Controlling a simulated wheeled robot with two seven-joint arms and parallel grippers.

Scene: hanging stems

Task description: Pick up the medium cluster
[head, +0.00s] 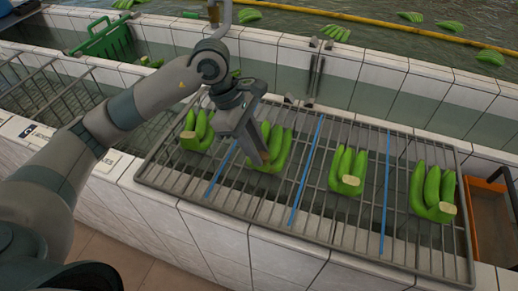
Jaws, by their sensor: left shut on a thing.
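Several green banana clusters lie in a row on a metal rack (227,205), parted by blue strips. My left gripper (262,156) comes down from above and is shut on the second cluster from the left (282,143), at its cut stem end. The cluster is at the rack, and I cannot tell whether it is lifted. The gripper hides part of it. The leftmost cluster (198,131), the third (347,170) and the rightmost (433,191) lie apart from the gripper. Which of them is the medium one is not clear from size. My right gripper is out of view.
The rack lies across a white-tiled trough. Behind it is a water basin with floating bananas (335,32) and a yellow pole (400,30). A green crate (106,40) is at upper left. An orange-edged bin (489,220) is at right. Metal fittings (316,70) stand at the back wall.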

